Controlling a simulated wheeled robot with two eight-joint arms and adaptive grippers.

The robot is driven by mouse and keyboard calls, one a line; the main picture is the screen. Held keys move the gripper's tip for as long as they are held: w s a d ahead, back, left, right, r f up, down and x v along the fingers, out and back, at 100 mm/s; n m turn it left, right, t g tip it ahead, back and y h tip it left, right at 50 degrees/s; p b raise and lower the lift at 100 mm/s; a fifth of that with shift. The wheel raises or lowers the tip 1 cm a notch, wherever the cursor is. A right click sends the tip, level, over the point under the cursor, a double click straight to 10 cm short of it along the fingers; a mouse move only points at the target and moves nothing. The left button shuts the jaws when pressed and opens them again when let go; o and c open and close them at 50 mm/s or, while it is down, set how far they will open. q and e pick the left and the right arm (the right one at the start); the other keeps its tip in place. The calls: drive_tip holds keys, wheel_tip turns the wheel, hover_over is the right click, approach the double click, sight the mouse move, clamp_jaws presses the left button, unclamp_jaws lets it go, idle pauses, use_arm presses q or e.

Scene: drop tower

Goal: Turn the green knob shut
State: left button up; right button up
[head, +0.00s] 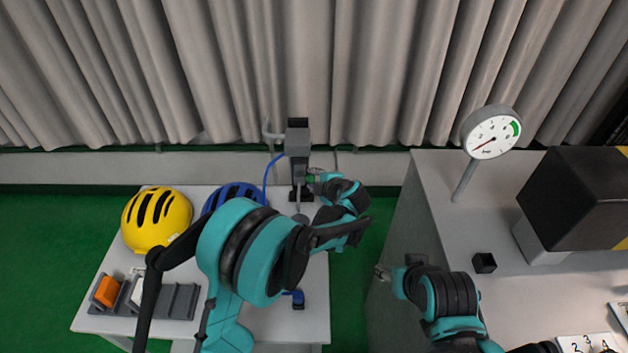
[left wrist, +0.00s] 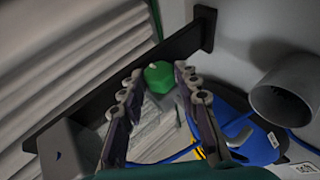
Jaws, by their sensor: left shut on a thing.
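The green knob (head: 310,178) is on the grey and black apparatus (head: 298,140) at the back of the white table. In the left wrist view the green knob (left wrist: 159,75) sits between the fingertips of my left gripper (left wrist: 158,72). My left gripper (head: 316,181) is shut on it, and its wrist partly hides the knob in the head view. The turn position of the knob cannot be read. My right gripper (head: 383,273) is beside the grey bench, away from the knob; its fingers are too small to read.
A yellow helmet (head: 157,218) and a blue helmet (head: 235,194) lie on the white table (head: 310,318), with a grey rack (head: 180,302) in front. A dial gauge (head: 490,132), a small black cup (head: 484,263) and a large black box (head: 575,200) stand on the grey bench (head: 440,185).

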use_arm(q)
drive_tip(key=o, duration=1.1)
drive_tip(key=shift+s, duration=0.1)
drive_tip(key=v, duration=1.2)
